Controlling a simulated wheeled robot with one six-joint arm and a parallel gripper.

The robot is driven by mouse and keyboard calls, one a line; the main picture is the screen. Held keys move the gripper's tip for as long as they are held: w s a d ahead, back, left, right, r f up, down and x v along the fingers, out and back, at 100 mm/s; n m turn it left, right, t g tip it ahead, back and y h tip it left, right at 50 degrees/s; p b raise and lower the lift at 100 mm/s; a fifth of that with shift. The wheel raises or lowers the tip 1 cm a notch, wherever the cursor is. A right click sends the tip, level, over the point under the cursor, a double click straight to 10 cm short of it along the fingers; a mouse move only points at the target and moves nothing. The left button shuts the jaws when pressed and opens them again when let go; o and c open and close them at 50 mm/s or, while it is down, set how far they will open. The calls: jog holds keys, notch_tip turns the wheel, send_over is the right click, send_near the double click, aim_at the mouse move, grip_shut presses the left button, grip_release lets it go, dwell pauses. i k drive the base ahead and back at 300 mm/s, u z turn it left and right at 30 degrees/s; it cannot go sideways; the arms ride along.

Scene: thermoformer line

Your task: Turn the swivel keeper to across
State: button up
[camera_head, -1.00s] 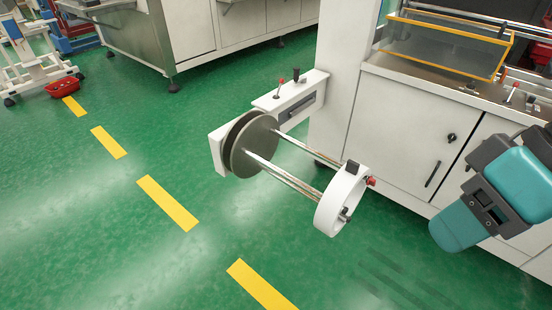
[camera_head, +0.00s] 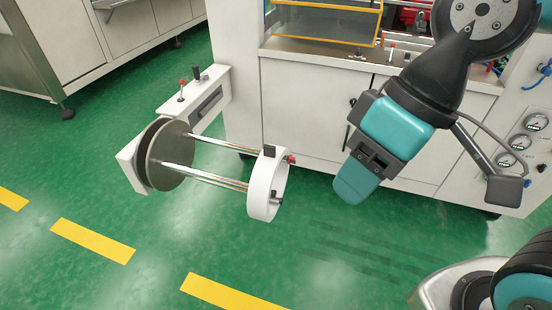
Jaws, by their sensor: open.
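A reel holder sticks out from the white machine, with a dark grey disc (camera_head: 172,157) at its left and two bright rods (camera_head: 215,147) running right. A white ring-shaped end piece (camera_head: 260,203) sits at the rods' right end, with a black block (camera_head: 270,151) on top and a small red knob (camera_head: 291,159) at its side. I cannot tell which part is the swivel keeper or how it is turned. My gripper (camera_head: 357,188), at the teal and black arm end, hangs to the right of the ring, apart from it. It is open; its fingertips cannot be made out clearly.
The white machine cabinet (camera_head: 300,115) stands behind, with a yellow-framed guard (camera_head: 325,40) above. A bracket with red and black levers (camera_head: 190,98) is behind the disc. Gauges (camera_head: 536,122) are at the right. Green floor (camera_head: 150,215) with yellow dashes is free in front.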

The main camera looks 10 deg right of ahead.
aim_at(291, 160)
jog(key=k, duration=0.5)
jog(key=z, duration=1.85)
jog(key=i, duration=1.3)
jog(key=u, duration=2.1)
